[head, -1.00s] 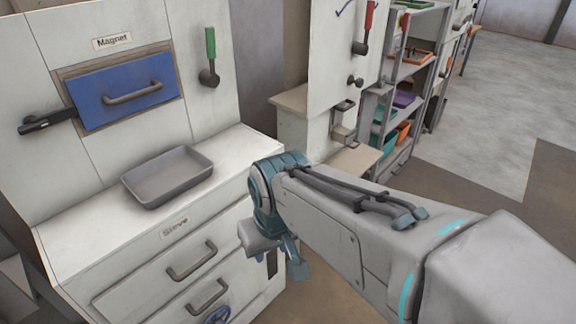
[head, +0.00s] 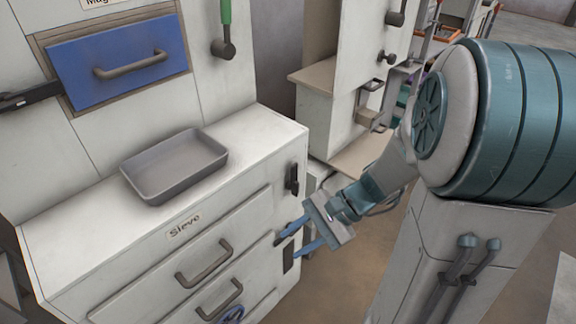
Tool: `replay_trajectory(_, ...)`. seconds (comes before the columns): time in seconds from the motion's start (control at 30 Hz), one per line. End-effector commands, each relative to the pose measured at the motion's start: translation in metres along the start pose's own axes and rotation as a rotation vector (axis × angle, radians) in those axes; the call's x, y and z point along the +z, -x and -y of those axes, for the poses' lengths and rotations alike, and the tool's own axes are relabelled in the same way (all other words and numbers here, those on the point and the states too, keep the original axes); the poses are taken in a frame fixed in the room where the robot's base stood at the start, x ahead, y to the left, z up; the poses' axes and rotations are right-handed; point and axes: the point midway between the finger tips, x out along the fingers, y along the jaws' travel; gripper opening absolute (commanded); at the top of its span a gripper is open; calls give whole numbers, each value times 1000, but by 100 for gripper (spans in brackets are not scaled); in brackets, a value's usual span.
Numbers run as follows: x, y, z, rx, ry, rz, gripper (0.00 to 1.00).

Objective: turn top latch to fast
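A black upright latch (head: 292,180) sits on the right side of the white cabinet, level with the Sieve label. I take it as the top latch; any marking for "fast" is too small to read. A second dark latch (head: 288,259) is lower on the same side. My gripper (head: 289,246) has two blue fingers spread apart, pointing left at the cabinet side. It is below the upper latch and close to the lower one, partly in front of it. Nothing shows between the fingers; I cannot tell whether they touch the cabinet.
A grey tray (head: 174,165) rests on the cabinet top. A blue Magnet drawer (head: 118,60) with a black latch bar (head: 28,97) is behind it. The Sieve drawer handle (head: 204,264) sticks out at the front. Another white unit (head: 340,90) stands beyond my arm.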

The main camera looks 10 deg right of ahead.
Motion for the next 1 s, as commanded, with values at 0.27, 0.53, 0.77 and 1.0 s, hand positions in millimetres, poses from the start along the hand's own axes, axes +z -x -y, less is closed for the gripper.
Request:
replay_trajectory(0.27,-94,-3,24,-537,-485,242,35)
replay_trajectory(0.53,-185,28,16,-977,-784,349,35)
replay_trajectory(0.77,-211,38,11,-1103,-857,366,35)
replay_trajectory(1.0,-215,23,42,-1101,-857,367,35)
